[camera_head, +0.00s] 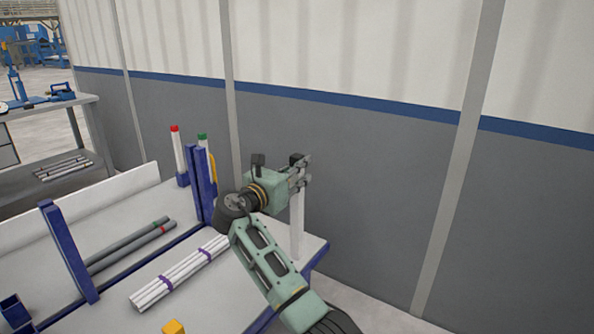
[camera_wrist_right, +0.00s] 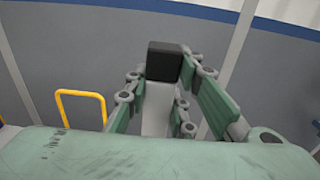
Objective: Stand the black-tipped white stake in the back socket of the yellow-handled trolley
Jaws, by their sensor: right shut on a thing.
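The black-tipped white stake (camera_head: 297,222) is upright in my right gripper (camera_head: 301,177), which is shut on it just below the black tip. The right wrist view shows the white shaft (camera_wrist_right: 156,119) between the fingers, with the black tip (camera_wrist_right: 164,61) above them. The stake's lower end is by the far right corner of the trolley (camera_head: 312,247); I cannot tell whether it touches anything there. The trolley's yellow handle (camera_wrist_right: 81,94) is left of the gripper in the wrist view. No socket shows under the stake. My left gripper is out of view.
Red-tipped (camera_head: 178,150) and green-tipped (camera_head: 203,153) stakes stand at the trolley's back, beside blue posts (camera_head: 200,184). A bundle of white pipes (camera_head: 180,273) and grey pipes (camera_head: 128,245) lie on the deck. A grey wall (camera_head: 390,190) is behind.

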